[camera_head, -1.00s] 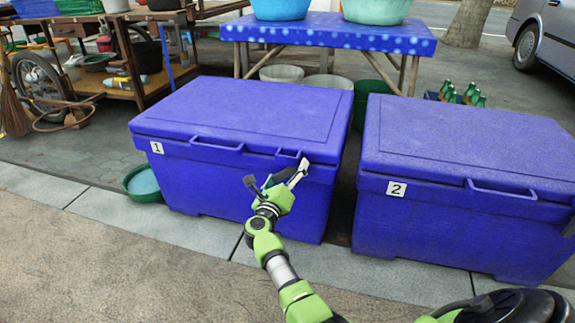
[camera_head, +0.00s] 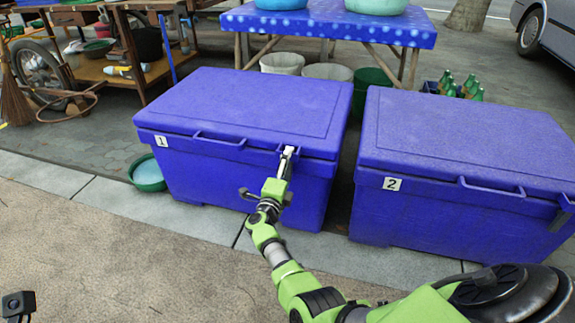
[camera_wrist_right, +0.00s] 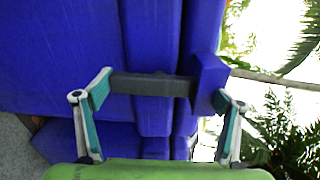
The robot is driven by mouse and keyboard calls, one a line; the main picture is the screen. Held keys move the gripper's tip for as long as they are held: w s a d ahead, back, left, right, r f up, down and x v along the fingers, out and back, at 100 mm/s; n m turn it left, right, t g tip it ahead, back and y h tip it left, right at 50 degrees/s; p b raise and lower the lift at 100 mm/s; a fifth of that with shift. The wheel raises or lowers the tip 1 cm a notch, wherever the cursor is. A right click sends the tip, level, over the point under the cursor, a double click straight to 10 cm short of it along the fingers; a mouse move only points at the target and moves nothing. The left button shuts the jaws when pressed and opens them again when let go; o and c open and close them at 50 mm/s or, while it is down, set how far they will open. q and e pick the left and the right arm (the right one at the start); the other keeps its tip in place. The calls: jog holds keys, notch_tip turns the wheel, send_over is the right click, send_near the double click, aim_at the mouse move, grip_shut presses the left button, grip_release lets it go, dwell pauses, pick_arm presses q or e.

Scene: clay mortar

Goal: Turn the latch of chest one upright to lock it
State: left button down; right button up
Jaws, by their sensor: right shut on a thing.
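Chest one (camera_head: 225,170) is a closed blue chest with a "1" label, at centre left in the head view; its front and lid fill much of the right wrist view (camera_wrist_right: 60,55). Its latch (camera_wrist_right: 150,85) is a dark grey bar with a blue block at its right end. It crosses the lid seam at nearly a right angle. My right gripper (camera_wrist_right: 160,95) is shut on the latch, a teal-padded finger at each end. In the head view the right gripper (camera_head: 287,160) hides most of the latch.
Chest two (camera_head: 450,210) stands close on the right, past a narrow gap. A green basin (camera_head: 148,174) sits on the ground by chest one's left side. A blue table (camera_head: 330,25) and a wooden cart (camera_head: 150,75) stand behind. The pavement in front is clear at left.

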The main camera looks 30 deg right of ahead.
jog(key=shift+n, duration=0.6)
jog(key=o, duration=1)
jog(key=shift+o, duration=0.2)
